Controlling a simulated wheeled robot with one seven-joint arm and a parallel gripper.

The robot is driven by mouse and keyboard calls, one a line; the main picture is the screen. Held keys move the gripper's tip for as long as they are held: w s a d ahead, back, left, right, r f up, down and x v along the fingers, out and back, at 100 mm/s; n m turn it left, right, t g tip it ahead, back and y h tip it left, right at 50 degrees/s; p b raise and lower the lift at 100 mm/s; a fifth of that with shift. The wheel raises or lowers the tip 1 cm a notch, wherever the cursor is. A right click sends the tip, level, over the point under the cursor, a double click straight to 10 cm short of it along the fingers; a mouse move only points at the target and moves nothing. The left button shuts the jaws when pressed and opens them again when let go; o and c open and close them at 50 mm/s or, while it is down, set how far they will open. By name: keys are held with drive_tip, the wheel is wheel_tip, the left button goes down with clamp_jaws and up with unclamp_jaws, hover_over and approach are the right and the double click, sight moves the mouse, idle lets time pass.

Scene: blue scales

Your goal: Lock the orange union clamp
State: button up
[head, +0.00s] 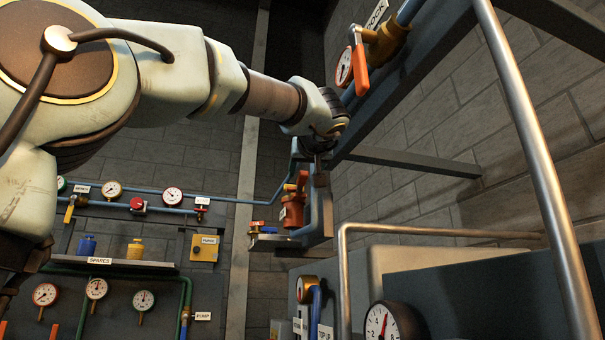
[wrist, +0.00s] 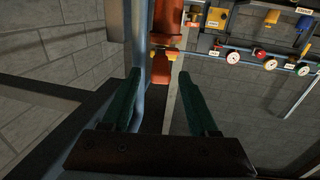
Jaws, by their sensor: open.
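The orange union clamp (head: 292,208) sits on the blue pipework near the middle of the head view, with an upright orange piece at its top. In the wrist view, what looks like the same orange body (wrist: 172,22) is at the top centre, with a yellow-orange band and an orange tab at its near end. My gripper (wrist: 160,76) is open, its two green fingers spread on either side of the tab's line. The tab appears just beyond the fingertips; I cannot tell whether anything touches. In the head view my gripper (head: 318,160) is small and dark, above and close to the clamp.
A blue pipe (wrist: 150,95) runs close beside the left finger. An orange-handled valve (head: 361,68) with a gauge is at the upper right. A wall panel with gauges and a spares shelf (head: 130,263) is at left. A metal pipe (head: 540,160) crosses the right.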

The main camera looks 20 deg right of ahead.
drive_tip(key=shift+p+x, duration=0.65)
drive_tip(key=shift+x, duration=1.35)
clamp_jaws()
